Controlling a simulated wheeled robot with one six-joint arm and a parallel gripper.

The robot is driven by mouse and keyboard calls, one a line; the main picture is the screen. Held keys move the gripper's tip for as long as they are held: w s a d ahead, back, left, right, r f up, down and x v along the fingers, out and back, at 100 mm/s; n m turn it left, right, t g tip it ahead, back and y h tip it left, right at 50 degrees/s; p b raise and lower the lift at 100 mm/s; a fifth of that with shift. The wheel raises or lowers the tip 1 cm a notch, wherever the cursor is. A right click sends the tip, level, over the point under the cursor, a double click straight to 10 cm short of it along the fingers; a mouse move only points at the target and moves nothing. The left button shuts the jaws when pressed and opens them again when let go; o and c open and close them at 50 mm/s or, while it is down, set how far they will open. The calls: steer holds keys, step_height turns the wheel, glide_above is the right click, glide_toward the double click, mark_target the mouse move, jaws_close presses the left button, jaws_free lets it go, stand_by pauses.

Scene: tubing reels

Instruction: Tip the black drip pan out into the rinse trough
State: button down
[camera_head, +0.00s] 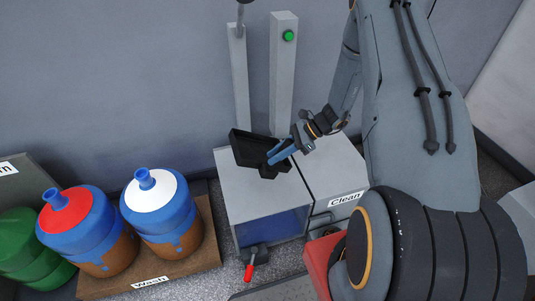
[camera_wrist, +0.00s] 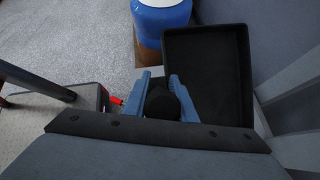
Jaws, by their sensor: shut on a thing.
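The black drip pan (camera_head: 250,147) is held in the air over a grey box in the head view, and looks tilted. In the wrist view the pan (camera_wrist: 208,75) is on the right, its dark inside facing the camera; I cannot tell whether anything is in it. My gripper (camera_head: 276,155) is shut on the pan's dark handle; in the wrist view its blue fingers (camera_wrist: 161,82) sit on both sides of a rounded black grip (camera_wrist: 163,103). The grey box (camera_head: 236,188) with a blue front panel may be the rinse trough; no label on it is readable.
A box labelled "Clean" (camera_head: 340,170) adjoins on the right. Two posts, one with a green button (camera_head: 289,36), stand behind. Blue jugs with red (camera_head: 66,210) and white (camera_head: 155,192) tops stand on a brown "Wash" base at left. A red-handled valve (camera_head: 249,271) sticks out in front.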

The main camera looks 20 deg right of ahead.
steer(key=shift+a+r+h+p, duration=0.35)
steer(key=shift+a+h+p, duration=0.5)
steer(key=shift+p, duration=0.3)
steer(key=shift+a+r+h+p, duration=0.3)
steer(key=shift+a+h+p, duration=0.3)
steer(key=shift+h+p, duration=0.45)
steer(key=shift+a+r+h+p, duration=0.2)
steer(key=shift+a+h+p, duration=0.35)
steer(key=shift+p, duration=0.1)
steer(key=shift+a+r+h+p, duration=0.15)
steer(key=shift+a+h+p, duration=0.3)
steer(key=shift+h+p, duration=0.15)
steer(key=shift+n, duration=0.3)
